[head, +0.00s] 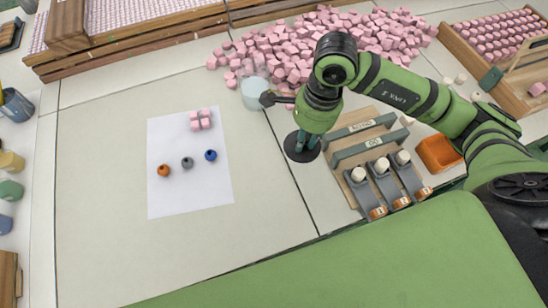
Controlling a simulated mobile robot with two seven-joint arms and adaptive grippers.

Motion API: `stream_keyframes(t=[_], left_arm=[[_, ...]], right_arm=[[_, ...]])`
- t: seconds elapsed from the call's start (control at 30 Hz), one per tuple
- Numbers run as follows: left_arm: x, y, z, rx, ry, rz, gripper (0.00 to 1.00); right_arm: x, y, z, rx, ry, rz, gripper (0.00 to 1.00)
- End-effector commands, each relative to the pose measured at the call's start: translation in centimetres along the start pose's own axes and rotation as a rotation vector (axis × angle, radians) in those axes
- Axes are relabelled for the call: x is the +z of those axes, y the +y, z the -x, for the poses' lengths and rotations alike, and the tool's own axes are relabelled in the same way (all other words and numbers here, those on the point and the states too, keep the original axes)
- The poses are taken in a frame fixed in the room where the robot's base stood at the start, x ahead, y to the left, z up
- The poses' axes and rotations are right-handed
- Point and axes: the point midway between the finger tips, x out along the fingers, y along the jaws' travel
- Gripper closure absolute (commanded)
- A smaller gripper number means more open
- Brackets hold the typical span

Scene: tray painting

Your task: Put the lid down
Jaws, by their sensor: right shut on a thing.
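My right gripper (269,98) is small and dark at the end of the green arm, pointing left. It is shut against the right side of a pale, translucent rounded piece (253,95), which seems to be the lid. This piece is above or on the table at the near edge of the pink cube pile; I cannot tell whether it touches the table. A fainter pale shape (246,69) shows just behind it, over the cubes. The wrist hides part of the gripper. My left gripper is not in view.
A white sheet (220,181) holds orange (163,170), grey (187,162) and blue (211,155) balls and a few pink cubes (201,119). Table left of the sheet is clear.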

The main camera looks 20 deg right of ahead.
Motion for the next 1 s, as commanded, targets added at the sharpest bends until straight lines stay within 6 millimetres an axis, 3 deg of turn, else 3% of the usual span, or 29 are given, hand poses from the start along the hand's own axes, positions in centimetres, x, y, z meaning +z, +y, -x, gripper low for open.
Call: stream_keyframes(t=[0.1,0.3,0.47,0.7,1.0], left_arm=[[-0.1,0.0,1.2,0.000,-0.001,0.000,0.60],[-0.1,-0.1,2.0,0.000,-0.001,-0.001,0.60],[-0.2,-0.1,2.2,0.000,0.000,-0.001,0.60],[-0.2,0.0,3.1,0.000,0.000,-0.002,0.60],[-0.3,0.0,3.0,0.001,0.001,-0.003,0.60]], right_arm=[[2.8,-0.4,-1.7,0.005,-0.005,0.004,1.00],[5.6,-0.9,-4.1,0.002,-0.003,0.002,1.00],[6.1,-1.0,-5.2,0.003,0.001,0.001,1.00],[5.8,-1.0,-8.4,0.003,0.000,0.001,1.00],[5.6,-1.1,-8.8,-0.001,0.001,0.003,1.00]])
